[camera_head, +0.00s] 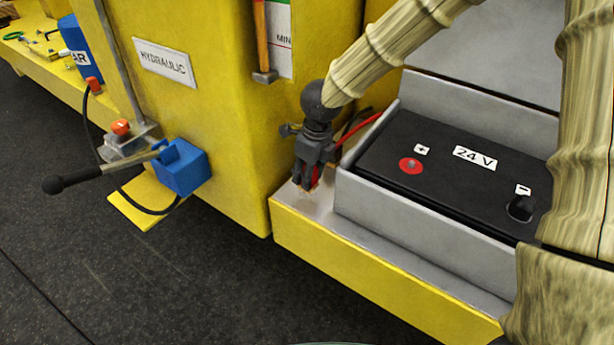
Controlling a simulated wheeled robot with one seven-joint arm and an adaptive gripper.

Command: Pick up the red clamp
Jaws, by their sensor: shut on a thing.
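The red clamp (315,174) shows as a small red piece between the fingers of my gripper (309,186). My dark grey gripper is shut on it and points down over the grey ledge at the left end of the battery box. The fingers hide most of the clamp. A red cable (360,128) runs from behind my gripper up to the right, toward the battery. I cannot tell whether the clamp touches the ledge.
A black 24 V battery (450,165) with a red plus terminal (411,165) and a black minus terminal (521,208) sits in a grey tray (420,235).

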